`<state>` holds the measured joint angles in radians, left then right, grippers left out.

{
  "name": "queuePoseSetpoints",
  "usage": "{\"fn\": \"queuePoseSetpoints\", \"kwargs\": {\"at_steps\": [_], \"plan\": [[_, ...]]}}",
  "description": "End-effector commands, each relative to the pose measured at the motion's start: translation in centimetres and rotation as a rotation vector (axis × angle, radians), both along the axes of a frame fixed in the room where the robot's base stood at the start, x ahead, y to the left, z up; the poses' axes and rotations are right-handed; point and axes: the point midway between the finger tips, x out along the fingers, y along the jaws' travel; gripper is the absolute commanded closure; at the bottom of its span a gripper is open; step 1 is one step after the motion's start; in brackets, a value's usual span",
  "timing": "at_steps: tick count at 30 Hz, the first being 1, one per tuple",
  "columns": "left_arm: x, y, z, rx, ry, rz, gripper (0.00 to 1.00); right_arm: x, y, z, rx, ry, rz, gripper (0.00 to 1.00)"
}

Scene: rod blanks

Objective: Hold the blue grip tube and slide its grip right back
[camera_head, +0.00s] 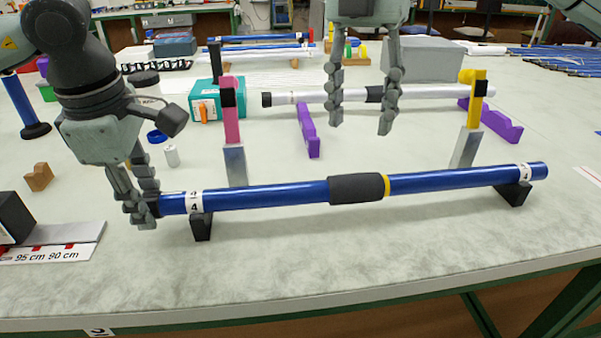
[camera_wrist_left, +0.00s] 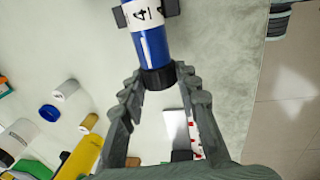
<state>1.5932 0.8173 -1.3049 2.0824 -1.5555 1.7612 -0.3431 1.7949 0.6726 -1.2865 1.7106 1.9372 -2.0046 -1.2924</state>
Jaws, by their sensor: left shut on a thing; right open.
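The blue grip tube (camera_head: 270,195) lies across two black supports near the table's front edge; its left end is labelled 4. A black foam grip (camera_head: 352,189) sits around its middle, with a yellow ring (camera_head: 387,185) at the grip's right edge. My left gripper (camera_head: 146,212) is shut on the tube's left end; in the left wrist view, the fingers (camera_wrist_left: 158,95) flank the tube's black end cap (camera_wrist_left: 159,78). My right gripper (camera_head: 361,125) is open and empty, pointing down behind and above the grip, apart from the tube.
A pink post (camera_head: 230,122) and a yellow post (camera_head: 476,105) stand behind the tube. Farther back a white tube (camera_head: 430,92) lies on purple supports (camera_head: 308,132). A marked ruler plate (camera_head: 60,243) lies at the left. The tabletop in front of the tube is clear.

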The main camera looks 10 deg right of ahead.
Motion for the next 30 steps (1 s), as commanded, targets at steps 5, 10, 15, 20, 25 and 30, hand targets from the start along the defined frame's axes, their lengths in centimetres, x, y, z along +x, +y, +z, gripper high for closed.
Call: {"fn": "queuePoseSetpoints", "kwargs": {"at_steps": [5,10,15,20,25,30], "plan": [[0.0,0.0,0.0,0.000,0.000,0.000,1.00,-0.3,-0.1,0.4,-0.018,-0.027,-0.169,0.54],[0.0,0.0,0.0,0.000,0.000,0.000,1.00,-0.9,-0.2,1.1,-0.040,-0.075,-0.480,0.54],[0.0,0.0,0.0,0.000,0.000,0.000,1.00,-1.4,-0.4,1.7,-0.046,-0.111,-0.749,0.54],[0.0,0.0,0.0,0.000,0.000,0.000,1.00,-1.7,-0.4,1.8,-0.046,-0.127,-0.885,0.54],[0.0,0.0,0.0,0.000,0.000,0.000,1.00,-1.7,-0.5,0.4,-0.048,-0.130,-0.915,0.54],[0.0,0.0,0.0,0.000,0.000,0.000,1.00,-1.6,-0.5,-2.8,-0.048,-0.129,-0.913,0.54]]}}
